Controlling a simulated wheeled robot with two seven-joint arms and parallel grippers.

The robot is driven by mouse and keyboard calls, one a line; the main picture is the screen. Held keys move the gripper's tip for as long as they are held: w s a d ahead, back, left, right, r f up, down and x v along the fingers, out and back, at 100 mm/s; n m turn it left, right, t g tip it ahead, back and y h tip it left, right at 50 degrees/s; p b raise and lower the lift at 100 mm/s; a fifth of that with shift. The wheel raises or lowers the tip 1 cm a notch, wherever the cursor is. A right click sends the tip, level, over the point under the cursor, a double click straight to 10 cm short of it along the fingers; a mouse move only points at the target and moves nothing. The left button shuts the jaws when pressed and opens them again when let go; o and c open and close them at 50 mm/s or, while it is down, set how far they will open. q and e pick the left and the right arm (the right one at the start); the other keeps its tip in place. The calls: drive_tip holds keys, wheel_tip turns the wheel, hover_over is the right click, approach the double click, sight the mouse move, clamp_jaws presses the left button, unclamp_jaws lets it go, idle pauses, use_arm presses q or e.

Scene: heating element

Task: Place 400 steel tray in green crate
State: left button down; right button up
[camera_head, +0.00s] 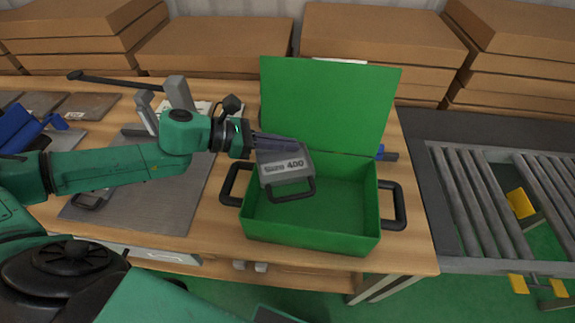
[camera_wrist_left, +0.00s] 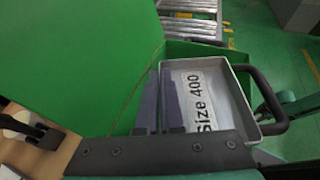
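The grey steel tray (camera_head: 283,168), labelled "Size 400", is held tilted over the left part of the open green crate (camera_head: 312,237). My left gripper (camera_head: 275,146) is shut on the tray's edge on the side away from its dark handle. In the left wrist view the two fingers (camera_wrist_left: 160,103) reach onto the near edge of the tray (camera_wrist_left: 215,100), and the green crate's wall (camera_wrist_left: 205,50) shows behind it. The crate's lid (camera_head: 328,105) stands open at the back. The crate's inside looks empty on the right.
The crate has black handles (camera_head: 393,206) on its sides and stands on a wooden table (camera_head: 415,245). A grey metal plate (camera_head: 160,205) lies to the left. Cardboard boxes (camera_head: 215,45) line the back. A roller conveyor (camera_head: 490,200) stands at the right.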

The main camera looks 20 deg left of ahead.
use_arm(q)
wheel_tip(320, 180, down, 8)
drive_tip(key=b, duration=0.1)
drive_tip(key=shift+r+b, duration=0.2)
drive_tip(key=shift+b, duration=0.1)
drive_tip(key=c, duration=1.1)
unclamp_jaws()
drive_tip(key=shift+a+r, duration=0.1)
drive_tip(key=b+v, duration=0.3)
drive_tip(key=v, duration=0.9)
drive_tip(key=shift+r+b, duration=0.2)
drive_tip(key=shift+b, duration=0.1)
